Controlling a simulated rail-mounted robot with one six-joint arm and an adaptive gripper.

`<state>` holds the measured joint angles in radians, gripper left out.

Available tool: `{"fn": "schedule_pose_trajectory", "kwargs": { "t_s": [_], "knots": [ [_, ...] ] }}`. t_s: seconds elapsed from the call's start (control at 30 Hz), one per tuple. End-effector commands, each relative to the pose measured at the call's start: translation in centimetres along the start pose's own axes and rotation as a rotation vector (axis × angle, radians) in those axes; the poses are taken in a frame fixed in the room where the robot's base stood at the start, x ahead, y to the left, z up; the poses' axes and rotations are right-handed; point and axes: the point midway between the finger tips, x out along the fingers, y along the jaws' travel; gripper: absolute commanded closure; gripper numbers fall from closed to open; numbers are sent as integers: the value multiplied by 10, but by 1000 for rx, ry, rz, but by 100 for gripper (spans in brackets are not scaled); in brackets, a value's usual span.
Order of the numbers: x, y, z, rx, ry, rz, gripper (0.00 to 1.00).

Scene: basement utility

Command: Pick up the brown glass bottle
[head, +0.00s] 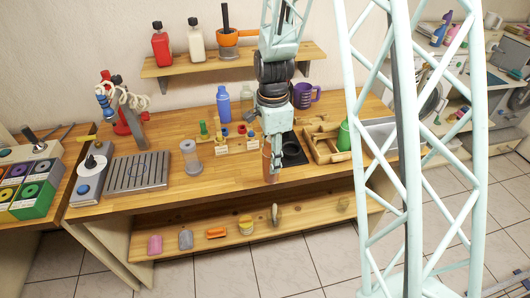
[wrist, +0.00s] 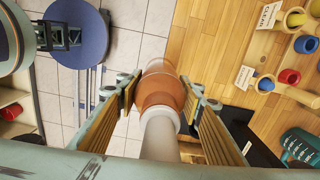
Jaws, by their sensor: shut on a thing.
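The brown glass bottle (head: 267,163) is at the front edge of the wooden workbench in the head view, below my gripper (head: 271,140). In the wrist view the bottle (wrist: 159,88) sits between the two ribbed fingers of my gripper (wrist: 160,105), with its pale neck or cap toward the camera. The gripper is shut on it. The bottle's base is hidden in the wrist view, and I cannot tell whether it touches the bench.
A lower shelf (head: 180,262) holds several small items. Floor tiles show in front.

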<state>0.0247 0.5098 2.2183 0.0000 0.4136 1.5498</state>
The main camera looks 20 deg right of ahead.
Motion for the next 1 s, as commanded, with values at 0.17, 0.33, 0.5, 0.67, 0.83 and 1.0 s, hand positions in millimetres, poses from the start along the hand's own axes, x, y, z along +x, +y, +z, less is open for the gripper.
{"fn": "schedule_pose_trajectory", "kwargs": {
  "t_s": [0.17, 0.33, 0.5, 0.67, 0.83, 1.0],
  "knots": [
    [-3, 29, -5, 1, 0, -1, 84],
    [-5, 49, -8, 0, 0, -1, 84],
    [-6, 62, -10, 0, 0, 0, 84],
    [-6, 67, -11, 0, 0, 0, 84],
    [-7, 68, -11, 0, 0, -1, 84],
    [-7, 68, -11, 0, 0, -1, 84]
  ]
}}
